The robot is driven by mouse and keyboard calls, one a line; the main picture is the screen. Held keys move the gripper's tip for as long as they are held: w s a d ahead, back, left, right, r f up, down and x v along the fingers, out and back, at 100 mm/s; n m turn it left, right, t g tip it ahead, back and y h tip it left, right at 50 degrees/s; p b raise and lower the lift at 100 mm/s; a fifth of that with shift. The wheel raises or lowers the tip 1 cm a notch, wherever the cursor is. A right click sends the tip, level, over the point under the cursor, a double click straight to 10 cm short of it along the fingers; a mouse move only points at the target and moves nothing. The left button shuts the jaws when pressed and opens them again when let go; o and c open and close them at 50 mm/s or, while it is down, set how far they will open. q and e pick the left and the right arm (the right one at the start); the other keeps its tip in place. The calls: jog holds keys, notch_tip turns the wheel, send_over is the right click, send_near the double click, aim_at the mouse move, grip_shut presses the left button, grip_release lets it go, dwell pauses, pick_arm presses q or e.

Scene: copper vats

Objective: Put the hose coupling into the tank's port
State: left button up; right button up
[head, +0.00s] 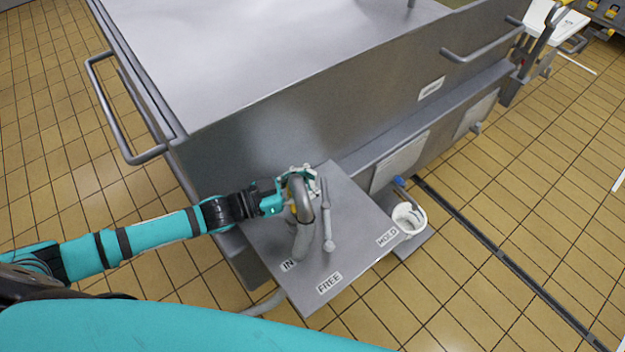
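A grey curved hose (305,225) rises from the metal shelf at the tank's front and bends over at my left gripper (300,181). The gripper's fingers are around the hose's upper end, where a small yellowish part shows, and look shut on the coupling there. The coupling itself is mostly hidden by the fingers and the bend. The tank (270,130) is a large stainless steel vat behind the gripper. Its port cannot be made out. My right gripper is not in view.
A thin lever (327,222) stands on the shelf (355,225) just right of the hose, near labels IN, FREE and HOLD. A white bucket (408,217) stands right of the shelf. Rail handles stick out from the tank. The tiled floor at right is mostly clear.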

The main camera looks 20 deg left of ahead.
aim_at(288, 191)
pick_arm(q)
jog(key=o, duration=0.9)
jog(key=shift+f, duration=0.1)
jog(key=v, duration=0.8)
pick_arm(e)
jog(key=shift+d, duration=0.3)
